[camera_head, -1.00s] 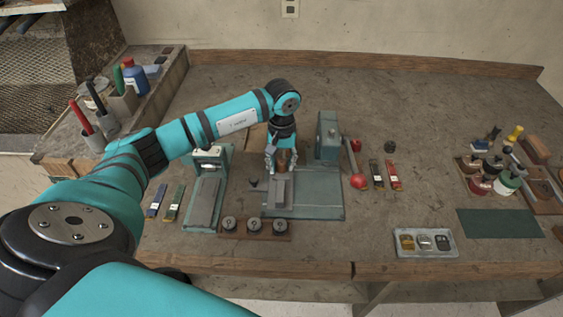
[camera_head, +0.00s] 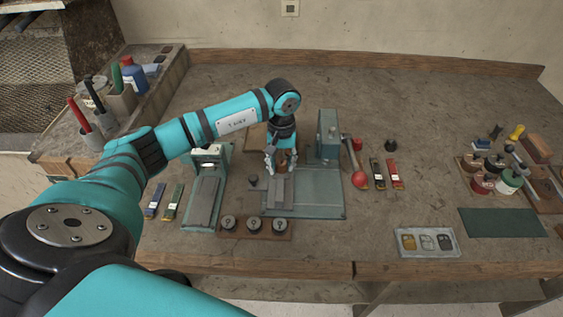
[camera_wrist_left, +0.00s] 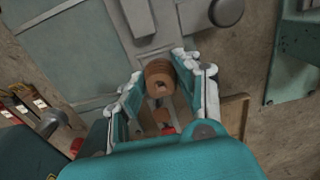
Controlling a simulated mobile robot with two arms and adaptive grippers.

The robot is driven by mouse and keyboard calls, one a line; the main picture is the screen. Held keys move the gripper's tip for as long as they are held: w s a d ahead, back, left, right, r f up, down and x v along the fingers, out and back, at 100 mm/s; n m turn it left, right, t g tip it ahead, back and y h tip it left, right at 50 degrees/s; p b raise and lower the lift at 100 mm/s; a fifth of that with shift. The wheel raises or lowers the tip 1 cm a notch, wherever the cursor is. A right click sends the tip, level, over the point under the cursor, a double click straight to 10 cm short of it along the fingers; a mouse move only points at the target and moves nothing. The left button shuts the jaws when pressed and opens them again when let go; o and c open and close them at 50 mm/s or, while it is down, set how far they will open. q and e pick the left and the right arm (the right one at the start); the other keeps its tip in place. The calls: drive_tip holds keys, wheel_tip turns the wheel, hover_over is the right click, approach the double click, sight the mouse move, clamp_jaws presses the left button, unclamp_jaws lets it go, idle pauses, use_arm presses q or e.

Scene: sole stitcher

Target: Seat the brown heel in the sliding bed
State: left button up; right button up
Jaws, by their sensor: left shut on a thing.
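My left gripper (camera_head: 281,168) points down at the rear end of the grey sliding bed (camera_head: 281,192), which lies on a green machine base plate (camera_head: 318,190). It is shut on the brown heel (camera_head: 284,157), a small brown block between its fingers. The left wrist view shows the heel (camera_wrist_left: 160,76) between the two fingertips (camera_wrist_left: 163,72), close to the end of the grey bed (camera_wrist_left: 138,18). Whether the heel touches the bed or is held just above it, I cannot tell. My right gripper is not in view.
A green upright column (camera_head: 328,136) with a red-balled lever (camera_head: 359,179) stands just right of the gripper. A dark knob (camera_head: 253,181) is left of the bed. Another green fixture (camera_head: 206,190) stands further left. A wooden strip with several round pieces (camera_head: 255,228) lies in front.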

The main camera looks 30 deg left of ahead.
sight(281, 164)
use_arm(q)
drive_tip(key=shift+f+b, duration=0.4)
drive_tip(key=shift+f, duration=0.1)
drive_tip(key=o, duration=0.8)
wheel_tip(281, 164, up, 11)
drive_tip(key=p, duration=0.5)
drive_tip(key=shift+p, duration=0.35)
